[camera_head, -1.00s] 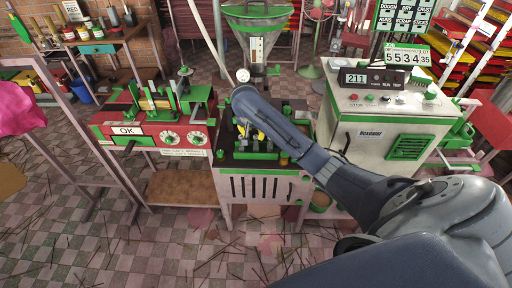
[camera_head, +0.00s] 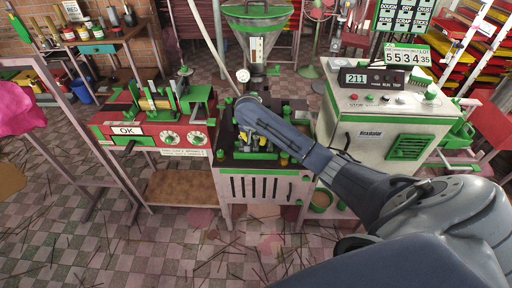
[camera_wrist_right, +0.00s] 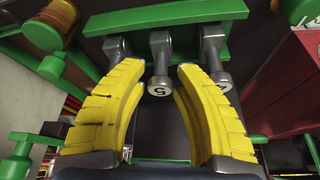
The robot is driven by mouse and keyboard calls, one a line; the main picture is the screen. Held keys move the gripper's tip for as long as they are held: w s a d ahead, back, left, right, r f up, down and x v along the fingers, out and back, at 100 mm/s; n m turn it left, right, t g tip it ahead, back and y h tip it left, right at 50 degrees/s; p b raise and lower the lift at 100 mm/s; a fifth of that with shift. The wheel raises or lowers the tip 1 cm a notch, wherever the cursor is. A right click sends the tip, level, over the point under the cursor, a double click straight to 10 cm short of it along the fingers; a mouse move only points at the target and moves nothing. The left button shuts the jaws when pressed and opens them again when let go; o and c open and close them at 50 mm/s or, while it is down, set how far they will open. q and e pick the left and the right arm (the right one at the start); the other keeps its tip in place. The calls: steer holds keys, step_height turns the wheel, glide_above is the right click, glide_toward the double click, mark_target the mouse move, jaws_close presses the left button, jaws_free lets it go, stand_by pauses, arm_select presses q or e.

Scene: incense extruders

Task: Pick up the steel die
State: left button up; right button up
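Several steel dies hang side by side from a green bar (camera_wrist_right: 165,18) in the right wrist view. The middle steel die (camera_wrist_right: 160,68) has a round end face marked 5. Other steel dies hang to its left (camera_wrist_right: 116,50) and right (camera_wrist_right: 214,55). My right gripper (camera_wrist_right: 160,72) has its two yellow fingers apart, one on each side of the middle die, with a visible gap on both sides. In the head view my right gripper (camera_head: 252,138) is over the dark top of the middle machine (camera_head: 265,187), where my wrist hides much of the dies. My left gripper is out of view.
A red and green machine (camera_head: 158,136) with an OK sign stands to the left. A white cabinet (camera_head: 385,125) showing 211 stands to the right. A hopper (camera_head: 257,25) rises behind the work area. Thin sticks litter the tiled floor (camera_head: 130,245).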

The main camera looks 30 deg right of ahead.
jaws_close()
steer(key=shift+r, duration=0.1)
stand_by(0.4)
step_height(320, 180, up, 20)
steer(key=w+d, duration=0.3)
steer(key=d, duration=0.6)
steer(key=w+d, duration=0.3)
steer(key=d, duration=0.7)
steer(key=shift+w+r, duration=0.15)
steer(key=shift+r, duration=0.15)
